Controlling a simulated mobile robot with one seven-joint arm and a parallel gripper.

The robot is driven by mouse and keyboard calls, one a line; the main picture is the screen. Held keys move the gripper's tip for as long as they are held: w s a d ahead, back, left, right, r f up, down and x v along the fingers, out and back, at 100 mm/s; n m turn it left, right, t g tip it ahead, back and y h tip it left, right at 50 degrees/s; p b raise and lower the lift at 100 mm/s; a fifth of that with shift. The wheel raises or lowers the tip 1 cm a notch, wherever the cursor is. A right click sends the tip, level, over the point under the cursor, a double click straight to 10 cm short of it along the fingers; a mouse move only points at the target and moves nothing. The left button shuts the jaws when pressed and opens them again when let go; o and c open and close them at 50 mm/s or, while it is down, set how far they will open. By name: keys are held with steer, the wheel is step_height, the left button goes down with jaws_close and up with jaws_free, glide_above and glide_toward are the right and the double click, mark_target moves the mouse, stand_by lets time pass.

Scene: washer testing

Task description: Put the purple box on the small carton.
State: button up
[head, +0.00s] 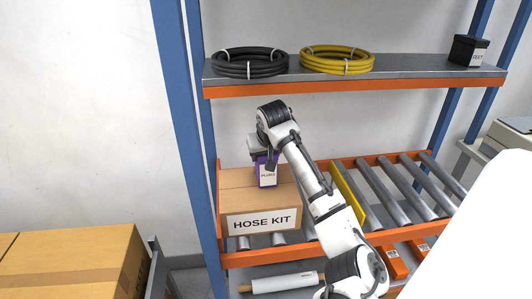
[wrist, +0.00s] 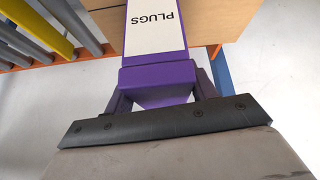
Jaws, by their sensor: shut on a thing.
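The purple box (head: 260,168) has a white label and is at my gripper (head: 266,158). In the wrist view my gripper (wrist: 160,88) is shut on the purple box (wrist: 157,76), whose label reads PLUGS. The small carton (head: 240,204) is brown, carries a HOSE KIT label and stands at the left end of the roller shelf. In the head view the purple box appears over the carton's top, toward its right side. I cannot tell whether it touches the carton. The carton also shows behind the box in the wrist view (wrist: 222,22).
A yellow divider (head: 347,192) stands right of the carton, with bare rollers (head: 408,185) beyond it. The upper shelf (head: 400,66) holds a black hose coil (head: 250,64), a yellow hose coil (head: 336,60) and a dark bin (head: 467,50). Large cartons (head: 75,262) stand at lower left.

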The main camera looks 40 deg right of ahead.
steer(key=o, duration=1.4)
steer(key=shift+f, duration=0.15)
steer(key=shift+c, duration=0.2)
steer(key=b+v, duration=0.3)
steer(key=v, duration=0.9)
